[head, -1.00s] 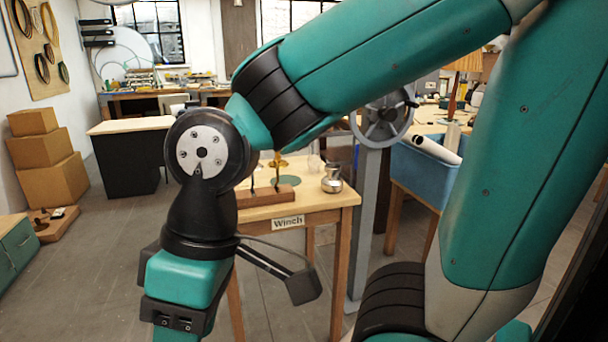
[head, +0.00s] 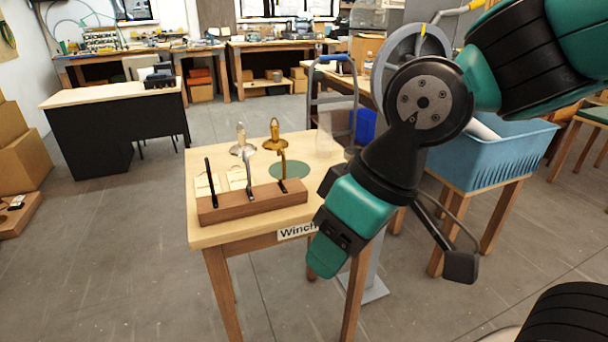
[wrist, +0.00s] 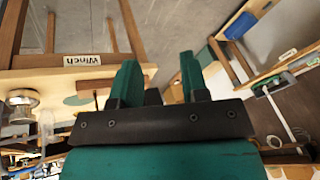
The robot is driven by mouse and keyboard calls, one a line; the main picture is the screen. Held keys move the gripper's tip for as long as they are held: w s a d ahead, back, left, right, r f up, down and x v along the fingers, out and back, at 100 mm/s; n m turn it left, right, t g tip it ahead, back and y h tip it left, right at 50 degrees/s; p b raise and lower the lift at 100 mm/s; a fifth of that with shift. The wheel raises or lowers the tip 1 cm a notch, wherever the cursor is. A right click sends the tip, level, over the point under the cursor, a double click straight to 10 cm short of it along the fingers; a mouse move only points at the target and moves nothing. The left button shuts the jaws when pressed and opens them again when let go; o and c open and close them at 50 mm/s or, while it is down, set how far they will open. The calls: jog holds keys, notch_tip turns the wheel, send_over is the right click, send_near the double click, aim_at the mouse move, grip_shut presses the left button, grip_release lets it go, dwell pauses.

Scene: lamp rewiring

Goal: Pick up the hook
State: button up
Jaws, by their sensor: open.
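A wooden rack (head: 252,202) stands along the front of the small table and holds three slim upright pieces: a black one (head: 211,183) at left, a silver-grey one (head: 248,177) in the middle and a brass-toned one (head: 283,170) at right. They look like hooks or rods; I cannot tell which is the hook. My gripper (head: 324,258) hangs at the table's front right corner, right of the rack and apart from it. In the wrist view my gripper (wrist: 160,80) is open, with nothing between its two teal fingers.
The table (head: 222,237) bears a "Winch" label (head: 297,231). Behind the rack stand a silver fitting (head: 241,141), a brass fitting (head: 274,142), a green disc (head: 289,170) and a clear jar (head: 326,140). A blue crate (head: 490,160) is at right.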

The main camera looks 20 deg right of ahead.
jog(key=w+d+f+m+t+b, duration=0.25)
jog(key=w+f+t+b, duration=0.35)
jog(key=w+f+b, duration=0.45)
jog(key=t+h+b, duration=0.3)
jog(key=t+b, duration=0.4)
jog(key=t, duration=0.3)
send_near(285, 179)
jog(key=shift+m, duration=0.35)
jog(key=w+p, duration=0.1)
jog(key=w+f+p, duration=0.1)
jog(key=w+p, duration=0.3)
jog(key=shift+w+d+f, duration=0.15)
jog(key=shift+w+f, duration=0.1)
jog(key=shift+f, duration=0.05)
jog(key=w+p, duration=0.2)
jog(key=w, duration=0.1)
jog(key=w+p, duration=0.1)
jog(key=shift+w+a+r+p, duration=0.2)
jog(key=shift+w+a+p, duration=0.15)
jog(key=shift+w, duration=0.05)
jog(key=shift+w+f, duration=0.15)
jog(key=shift+w, duration=0.15)
jog(key=shift+c, duration=0.5)
grip_shut()
